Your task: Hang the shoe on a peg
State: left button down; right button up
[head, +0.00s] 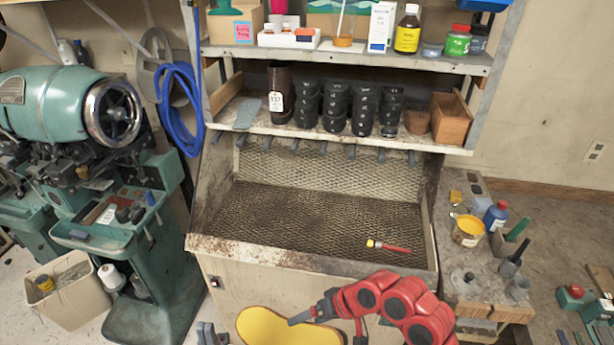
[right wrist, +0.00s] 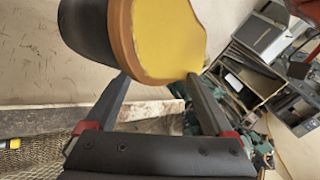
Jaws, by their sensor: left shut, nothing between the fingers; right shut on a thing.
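The shoe (head: 270,327) is at the bottom of the head view, its yellow sole turned toward the camera. The right wrist view shows its yellow sole, brown edge and black upper (right wrist: 170,35). My right gripper (head: 303,317) is shut on the shoe, with one finger on each side of it in the right wrist view (right wrist: 160,78). It holds the shoe in front of the bench's front edge. Several grey pegs (head: 351,152) stick out in a row under the lower shelf, above and behind the shoe. My left gripper (head: 207,333) is shut and empty at the bottom edge, left of the shoe.
The mesh-lined bench tray (head: 300,212) holds a red-handled brush (head: 388,246). The lower shelf (head: 350,137) carries black cups and a wooden box. A green machine (head: 60,105) stands left. A side table (head: 465,270) with a yellow pot and bottles stands right.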

jog(key=shift+w+d+f+b, duration=0.2)
jog(key=shift+d+f+b, duration=0.15)
jog(key=shift+f, duration=0.2)
jog(key=w+d+f+m+b, duration=0.1)
jog(key=w+d+f+b, duration=0.25)
jog(key=d+b, duration=0.2)
jog(key=w+d+f+t+b, duration=0.1)
jog(key=w+d+f+b, duration=0.1)
jog(key=d+f+b, duration=0.3)
jog(key=w+d+f+m+b, duration=0.1)
jog(key=w+d+f+b, duration=0.1)
jog(key=d+b, duration=0.4)
jog(key=s+a+f, duration=0.1)
jog(key=s+f, duration=0.3)
jog(key=f, duration=0.1)
jog(key=shift+s+f+b, duration=0.15)
jog(key=shift+s+b, duration=0.05)
jog(key=shift+b, duration=0.1)
